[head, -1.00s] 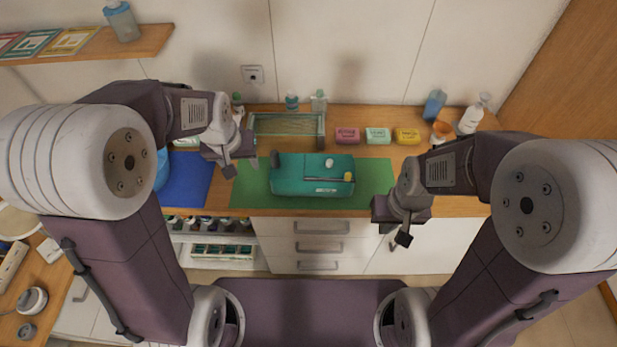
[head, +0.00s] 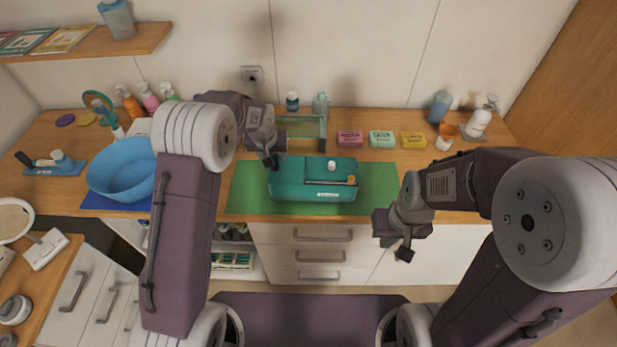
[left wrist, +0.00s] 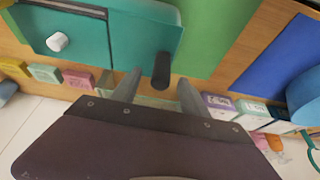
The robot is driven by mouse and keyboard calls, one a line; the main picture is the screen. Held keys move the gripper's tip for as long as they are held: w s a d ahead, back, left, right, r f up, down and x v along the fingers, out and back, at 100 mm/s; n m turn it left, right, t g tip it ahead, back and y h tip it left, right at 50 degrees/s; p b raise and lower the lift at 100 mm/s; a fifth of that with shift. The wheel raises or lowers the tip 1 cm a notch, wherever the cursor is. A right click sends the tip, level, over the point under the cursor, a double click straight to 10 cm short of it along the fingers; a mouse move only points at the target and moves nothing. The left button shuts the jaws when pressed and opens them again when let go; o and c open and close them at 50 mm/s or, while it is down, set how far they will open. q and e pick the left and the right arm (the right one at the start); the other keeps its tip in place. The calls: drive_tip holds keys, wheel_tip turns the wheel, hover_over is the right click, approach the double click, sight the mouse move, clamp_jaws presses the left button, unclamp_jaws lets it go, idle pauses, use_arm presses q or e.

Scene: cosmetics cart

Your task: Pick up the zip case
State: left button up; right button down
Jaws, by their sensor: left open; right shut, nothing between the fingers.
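A teal case (head: 290,190), which looks like the zip case, lies on the green mat (head: 380,190). A white round piece (head: 332,165) and a thin yellow-tipped item (head: 350,181) show on its top. My left gripper (head: 270,162) is open at the case's left end. In the left wrist view, the case (left wrist: 145,35) has a dark upright knob (left wrist: 162,70) at its end, seen between the spread fingers of my left gripper (left wrist: 158,93); contact cannot be told. My right gripper (head: 404,252) is shut and empty, in front of the counter, right of the case.
Pink (head: 349,138), mint (head: 381,139) and yellow (head: 413,140) boxes stand at the back right. A blue bowl (head: 120,172) is left. The mat's right part is clear.

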use_arm(q)
drive_tip(key=shift+p+x, duration=0.45)
drive_tip(key=shift+x, duration=0.8)
drive_tip(key=shift+w+f, duration=0.1)
drive_tip(key=shift+f, duration=0.4)
clamp_jaws()
drive_tip(key=shift+r, duration=0.15)
